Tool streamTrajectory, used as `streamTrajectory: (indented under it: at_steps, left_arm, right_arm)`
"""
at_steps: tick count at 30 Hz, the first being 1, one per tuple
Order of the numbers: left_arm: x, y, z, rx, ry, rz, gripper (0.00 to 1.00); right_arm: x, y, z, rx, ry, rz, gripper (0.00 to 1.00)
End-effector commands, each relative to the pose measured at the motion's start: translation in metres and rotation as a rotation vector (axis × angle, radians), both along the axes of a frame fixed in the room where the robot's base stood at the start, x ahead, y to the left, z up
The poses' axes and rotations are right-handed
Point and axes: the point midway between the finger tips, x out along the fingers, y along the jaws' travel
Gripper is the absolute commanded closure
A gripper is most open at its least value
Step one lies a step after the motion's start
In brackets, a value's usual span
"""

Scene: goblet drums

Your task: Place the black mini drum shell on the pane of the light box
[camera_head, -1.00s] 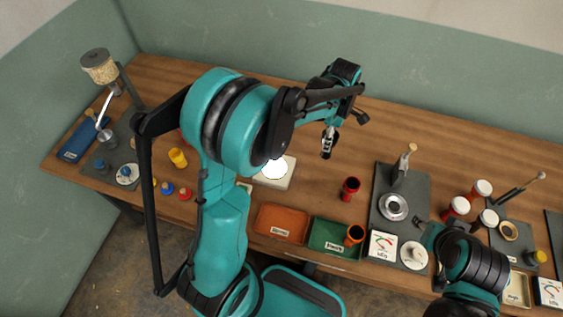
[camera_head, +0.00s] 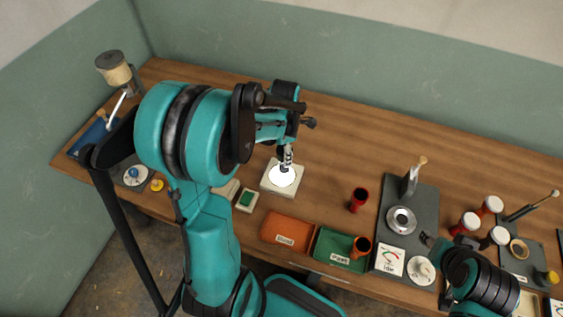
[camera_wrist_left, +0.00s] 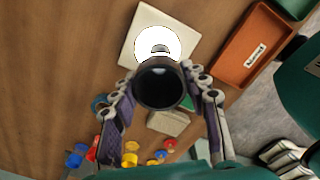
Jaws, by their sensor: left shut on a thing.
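The black mini drum shell (camera_wrist_left: 161,88) shows in the left wrist view as a dark round opening between the two fingers. My left gripper (camera_wrist_left: 162,100) is shut on it. In the head view my left gripper (camera_head: 286,158) is over the light box, and the shell there is small and mostly hidden. The light box (camera_head: 271,190) is a cream square with a bright round pane (camera_head: 284,177). In the left wrist view the light box (camera_wrist_left: 134,45) lies just beyond the shell, which overlaps the pane's near edge. I cannot tell whether they touch.
An orange tray (camera_head: 276,231) and a green tray (camera_head: 325,249) holding an orange-red shell (camera_head: 361,246) lie to the right. A red shell (camera_head: 358,199) stands behind them. A grey station (camera_head: 425,205) is further right. The table behind the light box is clear.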

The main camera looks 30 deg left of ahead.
Motion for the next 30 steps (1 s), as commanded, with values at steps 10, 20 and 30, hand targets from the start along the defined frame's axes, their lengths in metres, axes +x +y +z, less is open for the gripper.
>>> streamTrajectory:
  at_steps: [10, 20, 30]
  left_arm:
    - [0.000, 0.008, -0.032, 0.000, 0.000, -0.001, 0.85]
    - [0.000, 0.008, -0.045, 0.000, 0.000, -0.002, 0.85]
    - [0.000, 0.008, -0.048, 0.000, 0.000, -0.002, 0.35]
  right_arm:
    - [0.000, 0.000, -0.012, 0.000, 0.000, 0.000, 0.60]
    - [0.000, 0.000, -0.015, 0.000, 0.000, 0.000, 0.60]
    - [0.000, 0.000, -0.018, 0.000, 0.000, 0.000, 0.60]
